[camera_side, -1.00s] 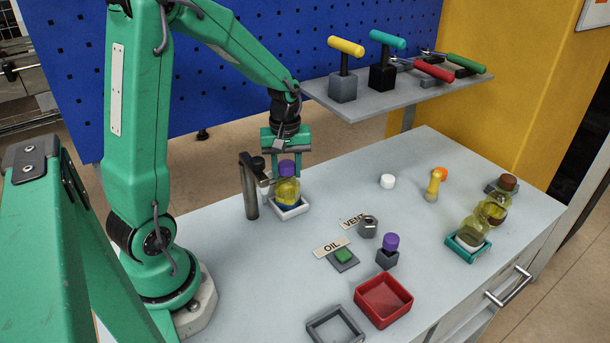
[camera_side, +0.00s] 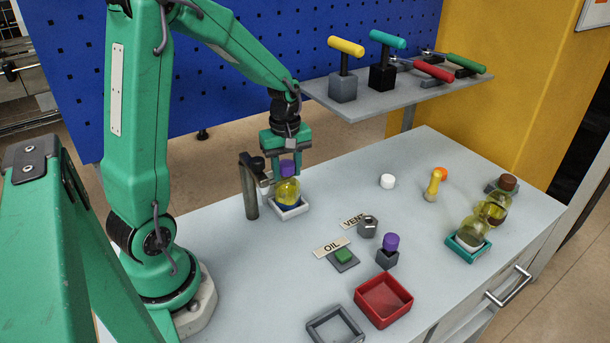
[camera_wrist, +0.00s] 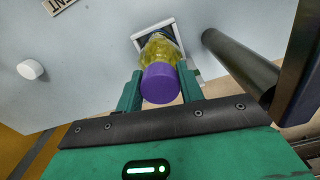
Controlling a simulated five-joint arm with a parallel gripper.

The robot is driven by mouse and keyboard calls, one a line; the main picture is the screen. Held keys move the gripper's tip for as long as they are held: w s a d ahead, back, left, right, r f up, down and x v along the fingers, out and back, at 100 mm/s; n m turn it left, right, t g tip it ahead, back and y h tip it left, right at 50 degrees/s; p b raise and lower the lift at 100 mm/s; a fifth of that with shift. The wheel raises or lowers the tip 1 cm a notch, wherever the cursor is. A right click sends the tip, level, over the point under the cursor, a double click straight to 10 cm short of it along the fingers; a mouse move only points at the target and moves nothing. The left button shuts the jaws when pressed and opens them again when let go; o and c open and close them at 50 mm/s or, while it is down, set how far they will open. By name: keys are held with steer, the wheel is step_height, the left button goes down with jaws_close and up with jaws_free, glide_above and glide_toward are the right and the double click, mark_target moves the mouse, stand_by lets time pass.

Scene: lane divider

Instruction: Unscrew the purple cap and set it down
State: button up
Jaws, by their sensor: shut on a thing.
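The purple cap (camera_side: 288,168) sits on top of an upright bottle of yellow liquid (camera_side: 288,190), which stands in a white square holder (camera_side: 290,212). My gripper (camera_side: 287,161) points down over it and is shut on the cap. In the wrist view the cap (camera_wrist: 160,83) lies between my two green fingers (camera_wrist: 160,88), with the bottle (camera_wrist: 160,48) directly beyond it. I cannot tell whether any gap has opened between cap and bottle neck. A second purple-topped piece (camera_side: 391,242) stands on a dark grey block, away from my gripper.
A dark post with a side arm (camera_side: 250,190) stands close left of the bottle. A red tray (camera_side: 383,300) and a grey tray (camera_side: 335,325) lie at the front.

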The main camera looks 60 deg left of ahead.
steer(key=shift+n, duration=0.3)
steer(key=shift+n, duration=0.6)
steer(key=o, duration=0.5)
steer(key=shift+m, duration=0.9)
steer(key=shift+m, duration=0.8)
